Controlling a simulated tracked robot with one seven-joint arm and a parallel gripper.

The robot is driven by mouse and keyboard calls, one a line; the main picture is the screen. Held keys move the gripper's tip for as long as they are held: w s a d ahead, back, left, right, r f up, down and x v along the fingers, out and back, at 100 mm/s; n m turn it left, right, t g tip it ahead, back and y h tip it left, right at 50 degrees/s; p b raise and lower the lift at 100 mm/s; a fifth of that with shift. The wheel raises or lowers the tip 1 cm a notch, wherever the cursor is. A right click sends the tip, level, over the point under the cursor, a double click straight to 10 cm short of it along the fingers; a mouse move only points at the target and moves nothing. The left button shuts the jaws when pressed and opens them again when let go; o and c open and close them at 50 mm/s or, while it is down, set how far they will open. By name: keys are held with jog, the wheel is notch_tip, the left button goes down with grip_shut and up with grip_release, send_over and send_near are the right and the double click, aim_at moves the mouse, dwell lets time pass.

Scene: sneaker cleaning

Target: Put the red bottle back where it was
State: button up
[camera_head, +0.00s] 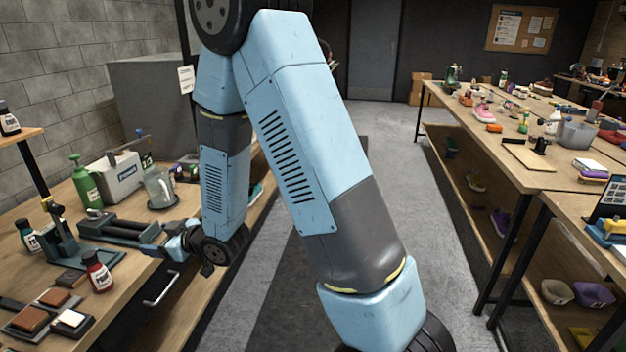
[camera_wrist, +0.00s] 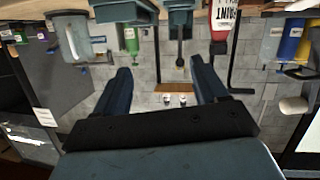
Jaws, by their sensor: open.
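The red bottle (camera_head: 98,272) has a dark cap and a white label. In the wrist view, where the scene appears upside down, the bottle (camera_wrist: 222,22) shows at the top, right of centre. My gripper (camera_head: 152,240) is low over the front edge of this bench, to the right of and behind the bottle in the head view. Its two fingers (camera_wrist: 160,68) are spread apart with nothing between them. The bottle is outside the fingers and apart from them.
A drawer handle (camera_head: 162,290) sticks out below. The bench is bare right of the bottle.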

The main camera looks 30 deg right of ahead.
jog(key=s+d+r+m+h, duration=0.2)
jog(key=d+r+m+h, duration=0.15)
jog(key=d+r, duration=0.45)
jog(key=s+d+r+m+h, duration=0.2)
jog(key=d+r+h, duration=0.4)
jog(key=d, duration=0.5)
jog(key=s+d+r+m+g, duration=0.1)
jog(key=s+d+r, duration=0.1)
jog(key=s, duration=0.5)
jog(key=s+d+r+m+g, duration=0.2)
jog(key=s+d+r, duration=0.1)
jog(key=s, duration=0.5)
jog(key=s+d+r+m+g, duration=0.2)
jog(key=s+d+r, duration=0.1)
jog(key=s, duration=0.4)
jog(key=shift+s+d+h, duration=0.35)
jog(key=shift+d+h, duration=0.1)
jog(key=shift+d, duration=0.25)
